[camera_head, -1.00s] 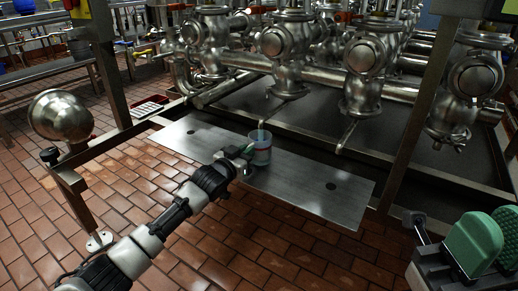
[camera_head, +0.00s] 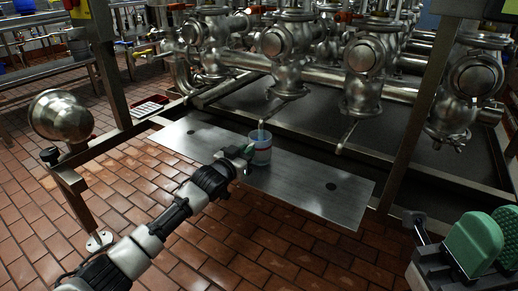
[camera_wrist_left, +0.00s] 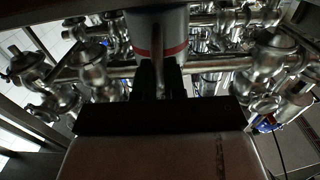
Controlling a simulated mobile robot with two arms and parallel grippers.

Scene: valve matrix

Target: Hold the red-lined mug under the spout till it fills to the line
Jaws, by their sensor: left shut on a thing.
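The mug (camera_head: 261,154) is pale with a red line around it. It stands upright over the metal plate, below the thin spout (camera_head: 274,107) of a valve. The mug's mouth is right under the spout tip in the head view. I cannot make out the liquid level. My left gripper (camera_head: 243,152) is shut on the mug from its left side. In the left wrist view the mug (camera_wrist_left: 158,20) is ahead of the dark fingers, with its red band near the fingertips. My right gripper is not in view.
The metal plate (camera_head: 312,187) has bare room right of the mug. Several steel valves, like this one (camera_head: 365,55), and a pipe (camera_head: 320,78) stand behind. A steel post (camera_head: 412,125) rises at right. Green pads (camera_head: 472,245) sit on a dark block at lower right.

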